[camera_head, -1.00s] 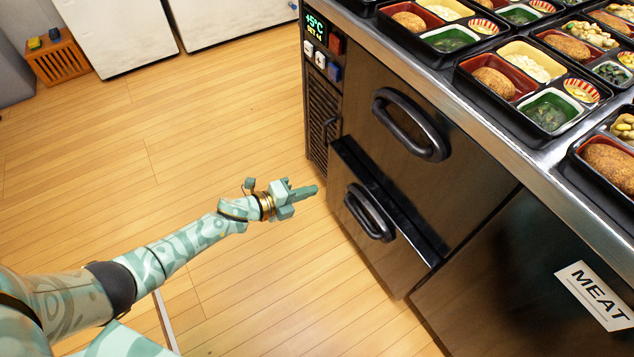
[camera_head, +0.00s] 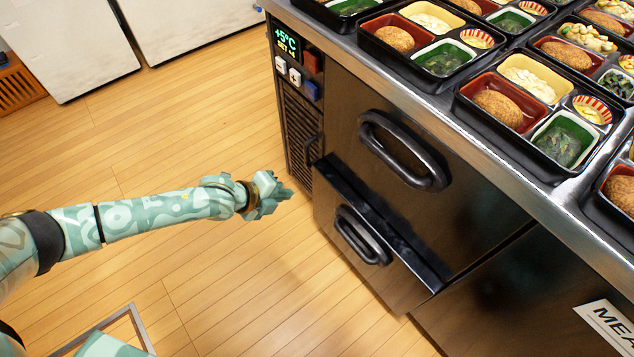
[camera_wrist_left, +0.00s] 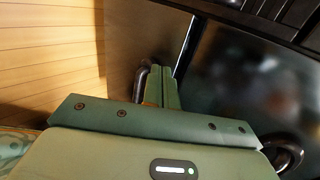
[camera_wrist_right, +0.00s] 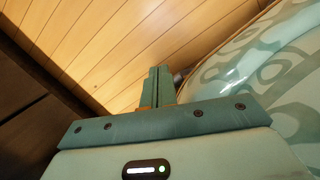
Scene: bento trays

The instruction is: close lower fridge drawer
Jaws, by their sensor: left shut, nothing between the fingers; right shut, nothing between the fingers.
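The lower fridge drawer (camera_head: 330,218) stands slightly out from the cabinet, its top edge showing as a dark ledge. Its black handle (camera_head: 362,236) is on its front, and part of it shows in the left wrist view (camera_wrist_left: 142,80). The upper drawer (camera_head: 350,110) looks flush. My left gripper (camera_head: 284,192) is shut and empty, to the left of the lower drawer's front and apart from its handle. My right gripper is outside the head view; in the right wrist view its fingers (camera_wrist_right: 158,84) are shut and empty above the floor.
The steel counter (camera_head: 420,98) above holds several bento trays (camera_head: 470,108). A control panel (camera_head: 298,68) and vent are at the cabinet's left. A MEAT label (camera_head: 606,322) marks the cabinet front at right. The wooden floor (camera_head: 190,130) in front is clear.

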